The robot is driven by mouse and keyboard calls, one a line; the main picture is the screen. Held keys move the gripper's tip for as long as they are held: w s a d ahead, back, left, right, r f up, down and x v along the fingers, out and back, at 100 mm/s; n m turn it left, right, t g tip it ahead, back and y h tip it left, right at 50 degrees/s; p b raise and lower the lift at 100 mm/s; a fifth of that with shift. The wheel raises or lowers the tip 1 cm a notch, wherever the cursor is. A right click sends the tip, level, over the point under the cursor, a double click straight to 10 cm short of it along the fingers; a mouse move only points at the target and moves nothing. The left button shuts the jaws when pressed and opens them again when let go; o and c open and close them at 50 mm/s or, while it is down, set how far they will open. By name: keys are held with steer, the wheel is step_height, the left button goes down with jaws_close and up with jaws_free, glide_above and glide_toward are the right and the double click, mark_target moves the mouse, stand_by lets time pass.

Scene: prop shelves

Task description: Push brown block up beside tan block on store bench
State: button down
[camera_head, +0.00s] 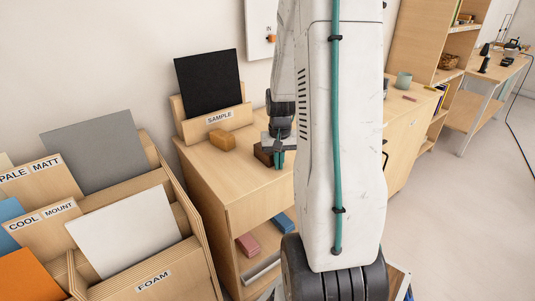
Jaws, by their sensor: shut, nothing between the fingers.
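The tan block (222,139) sits on the wooden store bench (219,177), in front of the SAMPLE holder. The brown block (263,154) sits on the bench to its right and a little nearer the camera, with a gap between them. My gripper (279,157) is shut and empty, low over the bench at the right side of the brown block. The gripper partly hides that block, and I cannot tell whether they touch. My arm covers the bench's right part.
The SAMPLE holder (217,120) with a black panel (209,82) stands behind the tan block. A panel rack (154,283) stands left of the bench. Red (249,244) and blue (283,223) blocks lie on the lower shelf. The bench top's front left is clear.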

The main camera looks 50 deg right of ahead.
mark_target(271, 157)
steer(key=shift+w+f, duration=0.25)
steer(key=shift+w, duration=0.35)
steer(key=shift+w+d+r, duration=0.1)
steer(key=shift+w, duration=0.75)
steer(key=shift+w+d, duration=0.2)
steer(key=shift+w, duration=0.25)
steer(key=shift+w+d, duration=0.1)
steer(key=shift+w, duration=0.4)
